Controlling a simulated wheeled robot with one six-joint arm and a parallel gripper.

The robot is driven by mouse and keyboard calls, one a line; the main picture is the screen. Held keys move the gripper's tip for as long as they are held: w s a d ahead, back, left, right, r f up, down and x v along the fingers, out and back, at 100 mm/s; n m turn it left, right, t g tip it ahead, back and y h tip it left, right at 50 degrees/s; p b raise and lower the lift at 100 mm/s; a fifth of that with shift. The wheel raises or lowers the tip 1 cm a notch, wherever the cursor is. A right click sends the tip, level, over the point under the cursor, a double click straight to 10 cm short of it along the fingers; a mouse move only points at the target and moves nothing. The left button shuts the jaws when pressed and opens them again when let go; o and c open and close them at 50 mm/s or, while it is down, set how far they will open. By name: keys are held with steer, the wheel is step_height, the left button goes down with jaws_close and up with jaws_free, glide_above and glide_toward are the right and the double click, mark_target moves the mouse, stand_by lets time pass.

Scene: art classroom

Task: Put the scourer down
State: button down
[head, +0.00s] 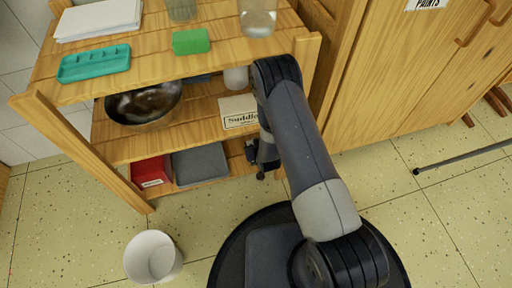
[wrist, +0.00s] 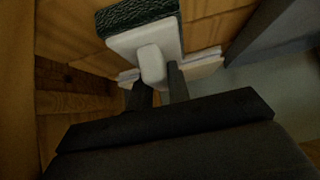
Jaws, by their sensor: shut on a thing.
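The scourer (wrist: 143,38) shows in the wrist view, with a dark green rough pad at its far end and a white body with a rounded grip. My gripper (wrist: 158,88) is shut on the white grip, one dark finger on each side. In the head view my gripper (head: 262,160) is low at the right part of the wooden shelf unit (head: 160,147), around its lower boards. The scourer cannot be made out there. I cannot tell whether its pad touches any surface.
The top board carries a teal tray (head: 95,63), a green block (head: 191,41), white paper (head: 98,19) and glass vessels. Below are a metal bowl (head: 144,104), a labelled box (head: 238,111), a red box (head: 151,172) and a grey box (head: 200,164). A white bin (head: 153,257) stands on the floor.

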steer(key=shift+f, duration=0.15)
steer(key=c, duration=1.3)
jaws_free()
steer(key=shift+c, duration=0.2)
steer(key=shift+r, duration=0.25)
steer(key=p+v, duration=0.5)
steer(key=v, duration=0.7)
steer(key=shift+f, duration=0.1)
